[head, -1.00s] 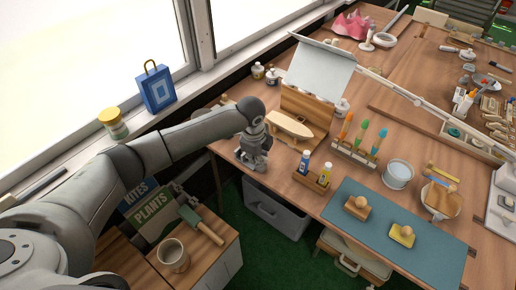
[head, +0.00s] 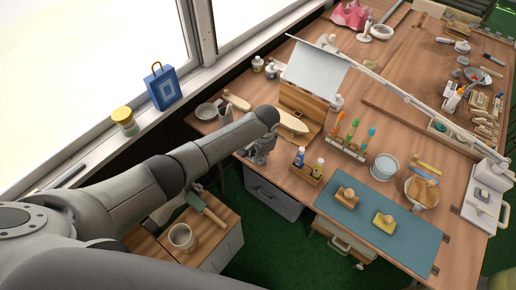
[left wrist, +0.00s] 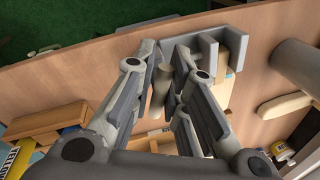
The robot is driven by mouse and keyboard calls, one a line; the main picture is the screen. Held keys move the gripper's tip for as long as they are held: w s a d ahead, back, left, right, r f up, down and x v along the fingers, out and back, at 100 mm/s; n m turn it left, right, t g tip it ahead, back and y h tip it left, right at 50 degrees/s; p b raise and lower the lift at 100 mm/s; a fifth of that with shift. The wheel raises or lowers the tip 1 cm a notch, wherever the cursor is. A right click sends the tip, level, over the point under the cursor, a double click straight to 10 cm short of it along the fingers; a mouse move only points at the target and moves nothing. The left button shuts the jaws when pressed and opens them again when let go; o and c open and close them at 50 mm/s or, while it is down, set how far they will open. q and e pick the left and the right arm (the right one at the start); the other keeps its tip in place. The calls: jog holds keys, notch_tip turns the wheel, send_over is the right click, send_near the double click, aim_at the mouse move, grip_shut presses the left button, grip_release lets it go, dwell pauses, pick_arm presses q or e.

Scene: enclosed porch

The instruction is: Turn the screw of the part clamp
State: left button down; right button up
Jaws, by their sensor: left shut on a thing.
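The part clamp (left wrist: 207,52) shows in the left wrist view as a grey bracket at the table edge, with a pale wooden piece against its right side. My left gripper (left wrist: 168,70) is at the clamp, its fingers closed in on a short tan cylindrical piece (left wrist: 162,88), which looks like the screw's handle. The fingers hide part of it. In the head view my left gripper (head: 260,152) is at the near edge of the workbench, and the clamp is mostly hidden behind it and my forearm. My right gripper is not in view.
A wooden hull-shaped piece (head: 292,122) lies just behind the gripper. A holder with two bottles (head: 307,174) stands close on the right. A blue-green mat (head: 380,219) lies farther right. A small cabinet with a mug (head: 182,237) stands below my arm.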

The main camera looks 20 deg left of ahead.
pick_arm(q)
jog(key=n, duration=0.2)
jog(key=n+p, duration=0.1)
jog(key=shift+w+d+r+n, duration=0.2)
jog(key=shift+r+n, duration=0.1)
jog(key=shift+n, duration=0.1)
jog(key=n+g, duration=0.1)
jog(key=n, duration=0.2)
jog(key=shift+d+n+y, duration=0.1)
jog(key=shift+n+y, duration=0.2)
jog(key=n, duration=0.3)
jog(key=shift+d+f+n+g, duration=0.15)
jog(key=shift+n+g, duration=0.15)
jog(key=shift+g, duration=0.1)
jog(key=shift+d+n+g+b, duration=0.1)
jog(key=shift+n+g+b, duration=0.35)
jog(key=shift+n, duration=1.65)
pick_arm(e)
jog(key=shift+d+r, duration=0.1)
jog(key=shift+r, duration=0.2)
pick_arm(q)
jog(key=c, duration=1.5)
grip_release()
jog(key=shift+c, duration=0.2)
jog(key=shift+o, duration=0.2)
jog(key=shift+s, duration=0.1)
